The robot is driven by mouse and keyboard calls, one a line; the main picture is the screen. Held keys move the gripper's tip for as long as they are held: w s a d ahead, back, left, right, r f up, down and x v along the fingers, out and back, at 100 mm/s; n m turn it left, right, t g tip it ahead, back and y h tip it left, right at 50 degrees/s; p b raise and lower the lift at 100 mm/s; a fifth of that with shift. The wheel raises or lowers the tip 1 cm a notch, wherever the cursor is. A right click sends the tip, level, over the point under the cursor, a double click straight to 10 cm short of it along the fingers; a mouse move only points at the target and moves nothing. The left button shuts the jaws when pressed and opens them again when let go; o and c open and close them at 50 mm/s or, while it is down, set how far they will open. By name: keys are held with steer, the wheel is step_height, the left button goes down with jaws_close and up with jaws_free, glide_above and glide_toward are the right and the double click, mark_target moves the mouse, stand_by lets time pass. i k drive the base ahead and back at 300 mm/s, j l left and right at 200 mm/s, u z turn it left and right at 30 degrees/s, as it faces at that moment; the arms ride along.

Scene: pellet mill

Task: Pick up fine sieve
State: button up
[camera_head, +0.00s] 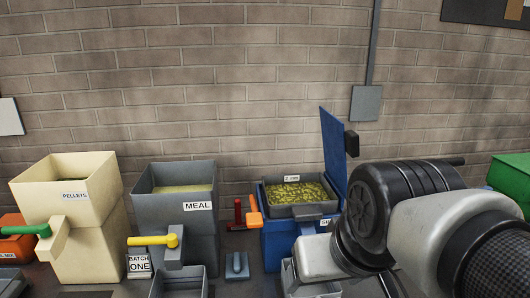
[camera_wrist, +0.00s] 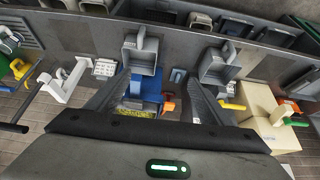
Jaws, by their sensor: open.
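A grey tray-shaped sieve (camera_head: 296,211) full of yellow-green pellets sits on top of a blue box (camera_head: 278,245) with a raised blue lid. Its small white label is too small to read surely, so I cannot tell if it is the fine one. An orange handle (camera_head: 255,207) stands up at its left side. In the wrist view the blue box (camera_wrist: 150,84), the pellets and the orange handle (camera_wrist: 167,102) show between my fingers. My gripper (camera_wrist: 158,76) is open and empty, apart from the sieve. In the head view my arm covers the right side and hides the fingers.
Left of the blue box stand a grey MEAL bin (camera_head: 176,208) with a yellow handle and a cream PELLETS bin (camera_head: 75,205) with a green one. A grey scoop-like piece (camera_head: 237,265) and a red tool (camera_head: 238,214) lie between. A green box (camera_head: 510,178) is far right.

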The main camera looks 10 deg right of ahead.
mark_target(307, 197)
steer(key=z, duration=2.5)
steer(key=u, duration=2.25)
steer(key=i+j+u, duration=0.25)
steer(key=i+l, duration=0.1)
